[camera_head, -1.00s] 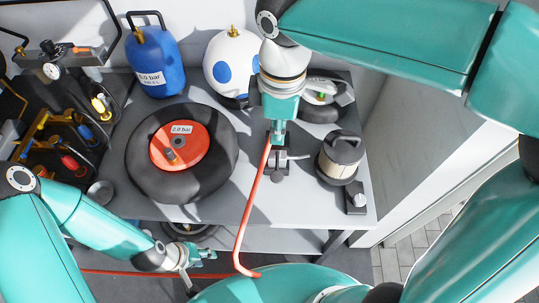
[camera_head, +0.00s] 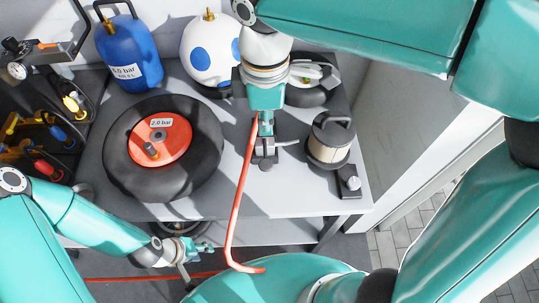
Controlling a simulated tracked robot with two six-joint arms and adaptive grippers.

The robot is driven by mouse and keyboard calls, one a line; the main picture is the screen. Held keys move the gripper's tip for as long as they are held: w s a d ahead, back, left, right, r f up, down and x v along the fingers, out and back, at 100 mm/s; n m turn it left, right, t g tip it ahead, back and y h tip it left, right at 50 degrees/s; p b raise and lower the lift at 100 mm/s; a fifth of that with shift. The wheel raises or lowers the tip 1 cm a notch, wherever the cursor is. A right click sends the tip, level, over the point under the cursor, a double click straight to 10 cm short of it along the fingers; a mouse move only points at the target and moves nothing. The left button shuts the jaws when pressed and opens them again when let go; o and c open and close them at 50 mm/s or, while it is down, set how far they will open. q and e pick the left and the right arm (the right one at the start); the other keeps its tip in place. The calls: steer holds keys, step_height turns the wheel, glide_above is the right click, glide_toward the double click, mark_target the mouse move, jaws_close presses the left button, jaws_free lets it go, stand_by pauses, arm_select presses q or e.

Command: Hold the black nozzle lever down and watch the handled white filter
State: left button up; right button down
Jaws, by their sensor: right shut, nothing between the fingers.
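The handled white filter (camera_head: 327,146) stands upright on the right part of the bench, with a black lid and a black handle on top. My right gripper (camera_head: 265,128) points down from above at a small grey fitting, beside the upper end of the red hose (camera_head: 240,200). It is shut, with nothing seen held in it. The black nozzle lever cannot be made out clearly; the gripper and arm cover part of that spot. My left gripper (camera_head: 203,247) is low at the left, in front of the bench's front edge, away from the filter; its finger gap is too small to judge.
A black tyre with a red hub (camera_head: 120,165) lies on the left of the bench (camera_head: 240,205). Behind stand a blue tank (camera_head: 128,55) and a white tank with blue spots (camera_head: 203,62). A small black switch box (camera_head: 348,183) sits at the front right corner.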

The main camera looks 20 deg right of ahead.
mark_target(265, 165)
step_height(265, 165, down, 13)
steer(key=shift+r, duration=0.1)
stand_by(0.3)
arm_select(q)
steer(key=shift+f, duration=0.15)
arm_select(e)
steer(key=shift+a, duration=0.1)
